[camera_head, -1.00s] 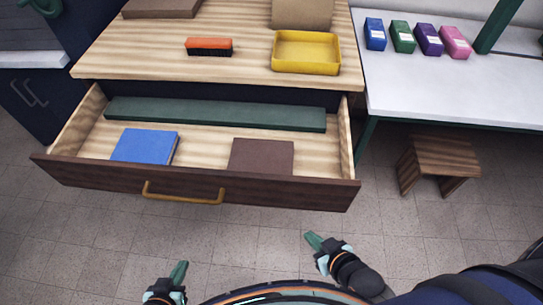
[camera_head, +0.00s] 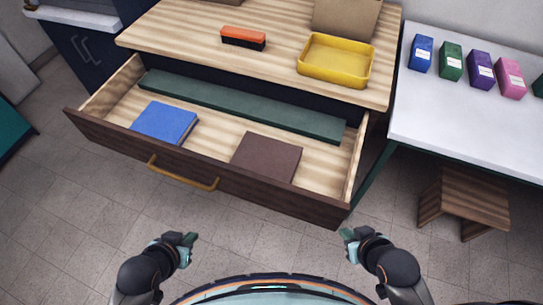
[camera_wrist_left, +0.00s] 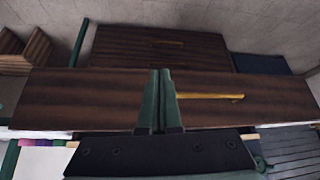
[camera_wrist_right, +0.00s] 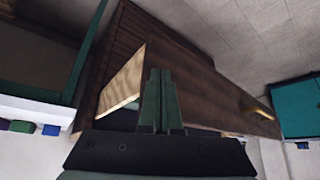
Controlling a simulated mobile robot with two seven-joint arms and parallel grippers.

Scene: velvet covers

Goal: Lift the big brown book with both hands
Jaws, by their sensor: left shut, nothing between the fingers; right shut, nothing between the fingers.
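A brown book (camera_head: 267,158) lies flat in the open drawer, right of a blue book (camera_head: 165,123). A long dark green board or book (camera_head: 240,104) lies behind them along the drawer's back. My left gripper (camera_head: 190,238) is shut and empty in front of the drawer, over the floor. It also shows in the left wrist view (camera_wrist_left: 160,98). My right gripper (camera_head: 347,233) is shut and empty near the drawer's right front corner. It also shows in the right wrist view (camera_wrist_right: 158,97). Both grippers are apart from the books. Neither wrist view shows the books.
The drawer front (camera_head: 215,178) with its yellow handle (camera_head: 182,174) stands between my grippers and the books. An orange brush (camera_head: 243,38) and a yellow tray (camera_head: 336,60) are on the desk top. A wooden stool (camera_head: 464,200) and white table (camera_head: 465,130) stand right.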

